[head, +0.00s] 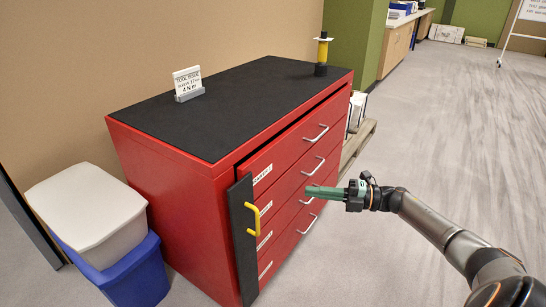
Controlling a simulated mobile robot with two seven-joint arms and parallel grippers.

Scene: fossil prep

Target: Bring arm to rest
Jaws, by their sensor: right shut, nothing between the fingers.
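My right gripper (322,192) has green fingers and is shut with nothing between them. Its arm comes in from the lower right. The fingertips are in front of the drawer fronts of a red cabinet (177,193); I cannot tell how far apart they are from it. The top drawer (286,152) stands slightly out, and the drawers below look closed. A dark vertical bar (243,235) with a yellow handle (253,218) runs down the cabinet's front left edge. My left gripper is not in view.
A small sign (187,82) and a yellow-and-black tool (322,52) stand on the cabinet's black top. A blue bin (137,274) and a white-lidded bin (88,208) are stacked at left. A pallet (357,143) lies behind the cabinet. The floor at right is clear.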

